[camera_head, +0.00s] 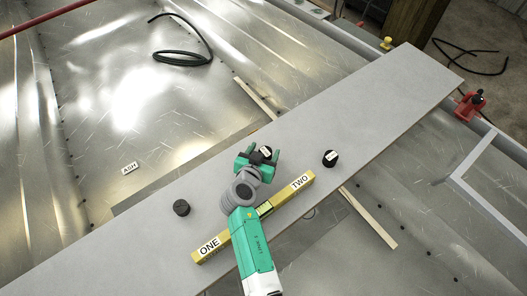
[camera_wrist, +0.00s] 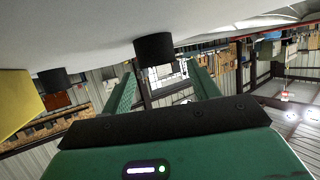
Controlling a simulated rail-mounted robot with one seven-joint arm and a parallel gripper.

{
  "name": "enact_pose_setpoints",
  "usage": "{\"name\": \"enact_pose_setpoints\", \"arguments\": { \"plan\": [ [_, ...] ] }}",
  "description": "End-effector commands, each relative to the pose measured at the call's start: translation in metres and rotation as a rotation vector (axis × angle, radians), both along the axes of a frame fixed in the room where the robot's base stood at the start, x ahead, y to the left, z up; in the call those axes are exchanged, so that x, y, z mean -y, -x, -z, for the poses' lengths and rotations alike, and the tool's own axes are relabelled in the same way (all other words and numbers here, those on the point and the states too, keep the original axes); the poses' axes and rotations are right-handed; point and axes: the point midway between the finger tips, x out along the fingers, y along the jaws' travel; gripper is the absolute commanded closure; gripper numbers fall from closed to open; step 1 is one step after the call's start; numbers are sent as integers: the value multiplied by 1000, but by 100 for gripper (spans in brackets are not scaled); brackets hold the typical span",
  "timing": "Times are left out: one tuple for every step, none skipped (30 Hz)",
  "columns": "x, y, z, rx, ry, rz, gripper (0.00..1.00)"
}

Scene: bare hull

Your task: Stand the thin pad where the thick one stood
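Three short black round pads are on the grey plank (camera_head: 400,85). One pad (camera_head: 265,152) with a white label is at my gripper; it shows between the finger ends in the wrist view (camera_wrist: 153,48). A second labelled pad (camera_head: 330,158) stands to the right, near the TWO end of the yellow bar; a pad at the left of the wrist view (camera_wrist: 55,80) appears to be this one. A third pad (camera_head: 181,208), with no readable label, is to the left. My gripper (camera_head: 258,157) is open, its green fingers apart. I cannot tell which pad is thin or thick.
A yellow bar (camera_head: 230,238) marked ONE and TWO lies along the plank under my arm. An ASH label (camera_head: 130,168) is on the metal hull. A black cable coil (camera_head: 182,57) lies beyond. A red clamp-like object (camera_head: 470,105) is at the right. The plank's upper right is clear.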

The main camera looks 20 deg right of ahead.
Motion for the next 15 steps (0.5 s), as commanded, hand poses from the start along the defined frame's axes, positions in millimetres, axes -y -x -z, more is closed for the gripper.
{"name": "enact_pose_setpoints", "arguments": {
  "plan": [
    [0, 0, 1, -1, -1, 0, 40],
    [0, 0, 1, -1, -1, 0, 40],
    [0, 0, 1, -1, -1, 0, 40],
    [0, 0, 0, -1, -1, 0, 40],
    [0, 0, -1, -1, -1, 0, 40],
    [0, 0, -5, -1, -1, 0, 40],
    [0, 0, -9, -1, -1, 0, 40],
    [0, 0, -13, -1, 0, 1, 40],
    [0, 0, -21, -1, 0, 1, 40],
    [-4, 4, -21, -2, 0, -2, 40],
    [-11, 11, -22, -1, -1, -3, 40],
    [-18, 19, -27, -1, -1, -3, 40],
    [-24, 26, -30, -1, -1, -3, 40],
    [-29, 32, -33, -2, -1, -3, 40],
    [-36, 39, -37, -1, 0, -4, 40]
  ]
}}
